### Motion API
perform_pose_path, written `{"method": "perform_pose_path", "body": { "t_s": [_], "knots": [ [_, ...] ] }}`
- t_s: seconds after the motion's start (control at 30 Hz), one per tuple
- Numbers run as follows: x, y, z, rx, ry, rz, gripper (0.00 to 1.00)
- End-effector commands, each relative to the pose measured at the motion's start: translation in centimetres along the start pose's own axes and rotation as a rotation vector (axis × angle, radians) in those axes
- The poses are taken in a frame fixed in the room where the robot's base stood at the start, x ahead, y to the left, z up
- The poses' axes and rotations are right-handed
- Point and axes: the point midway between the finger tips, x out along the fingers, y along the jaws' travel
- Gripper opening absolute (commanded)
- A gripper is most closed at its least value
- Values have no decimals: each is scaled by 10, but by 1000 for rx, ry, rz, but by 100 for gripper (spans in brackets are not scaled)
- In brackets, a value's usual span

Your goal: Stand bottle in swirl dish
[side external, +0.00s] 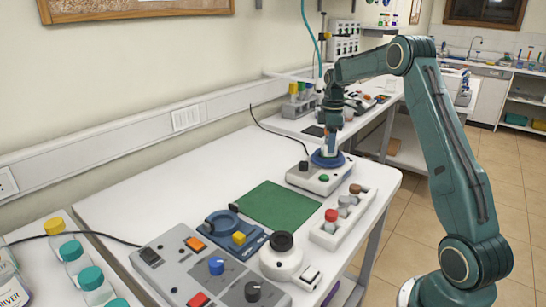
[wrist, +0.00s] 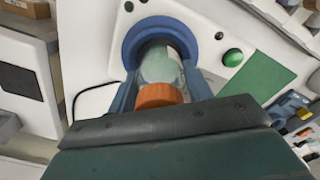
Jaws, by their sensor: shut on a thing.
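The bottle is pale and translucent with an orange cap; it shows in the wrist view (wrist: 163,68), between my gripper's blue fingers (wrist: 160,88). My gripper (side external: 329,145) is shut on the bottle, which is mostly hidden by the fingers in the side view. The blue round swirl dish (side external: 318,160) sits on a white device at the far end of the table. The dish (wrist: 131,47) surrounds the bottle's lower end in the wrist view. The bottle looks roughly upright; I cannot tell whether its base touches the dish floor.
The white device (side external: 300,178) has a black knob and a green button. A green mat (side external: 272,206) lies in front of it. A white rack (side external: 338,222) with several capped bottles stands at right. A grey control panel (side external: 205,275) and a white knobbed unit (side external: 283,262) are nearer.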

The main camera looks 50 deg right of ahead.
Motion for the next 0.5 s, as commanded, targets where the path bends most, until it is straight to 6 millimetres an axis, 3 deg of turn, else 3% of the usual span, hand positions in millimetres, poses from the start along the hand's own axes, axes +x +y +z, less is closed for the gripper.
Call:
{"method": "perform_pose_path", "body": {
  "t_s": [0.47, 0.5],
  "knots": [
    [5, 0, 0, 0, 1, 2, 23],
    [6, 0, 0, 0, 0, 1, 52]
  ]
}}
